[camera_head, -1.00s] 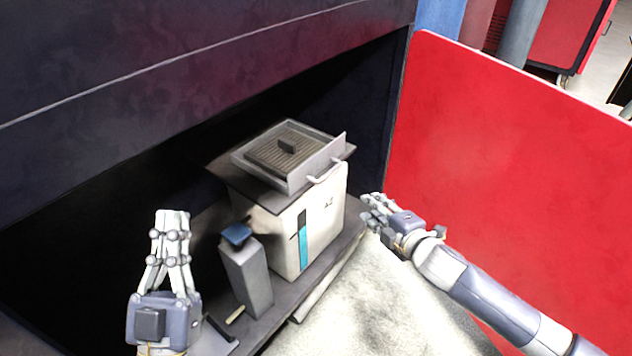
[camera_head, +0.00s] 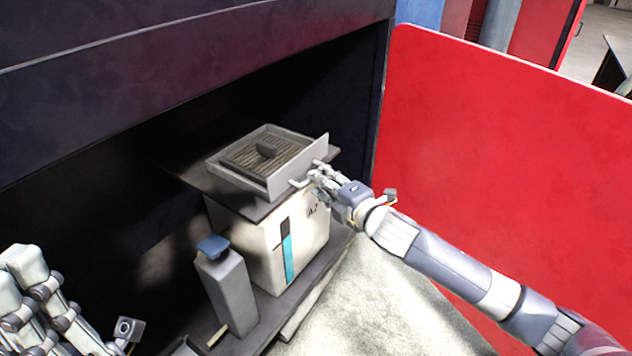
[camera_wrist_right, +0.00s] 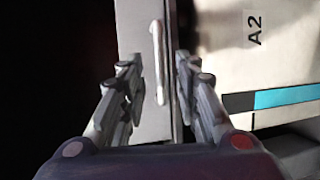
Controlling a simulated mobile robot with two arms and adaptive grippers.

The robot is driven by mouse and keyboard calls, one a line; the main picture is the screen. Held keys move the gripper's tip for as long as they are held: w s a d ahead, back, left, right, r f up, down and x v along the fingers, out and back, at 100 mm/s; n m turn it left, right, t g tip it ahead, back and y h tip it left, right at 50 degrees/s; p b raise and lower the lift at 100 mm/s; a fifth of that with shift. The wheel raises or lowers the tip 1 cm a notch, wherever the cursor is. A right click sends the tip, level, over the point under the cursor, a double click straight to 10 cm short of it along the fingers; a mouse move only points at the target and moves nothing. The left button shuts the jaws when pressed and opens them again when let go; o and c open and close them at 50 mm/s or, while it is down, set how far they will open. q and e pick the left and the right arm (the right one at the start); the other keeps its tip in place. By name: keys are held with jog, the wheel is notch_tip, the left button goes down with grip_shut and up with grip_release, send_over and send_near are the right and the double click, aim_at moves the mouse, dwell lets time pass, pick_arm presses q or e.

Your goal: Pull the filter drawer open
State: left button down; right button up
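The filter drawer (camera_head: 262,168) is a grey tray with a ribbed filter inside, on top of a white unit (camera_head: 262,250) labelled A2. Its pale bar handle (camera_head: 300,183) is on the front face; in the right wrist view the handle (camera_wrist_right: 158,60) lies between my fingers. My right gripper (camera_head: 318,178) is at the handle, its fingers apart on either side of it. The right wrist view also shows the gripper (camera_wrist_right: 158,75) open, with gaps to the handle. My left gripper (camera_head: 25,290) is at the lower left, partly cut off; its fingertips' spacing is unclear.
A grey bottle with a blue cap (camera_head: 228,285) stands in front of the white unit, left of it. A red panel (camera_head: 490,170) rises on the right. The dark cabinet (camera_head: 190,80) surrounds the unit at the back and above.

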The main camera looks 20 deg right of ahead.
jog(key=shift+b+x, duration=0.4)
jog(key=shift+x, duration=1.35)
grip_shut()
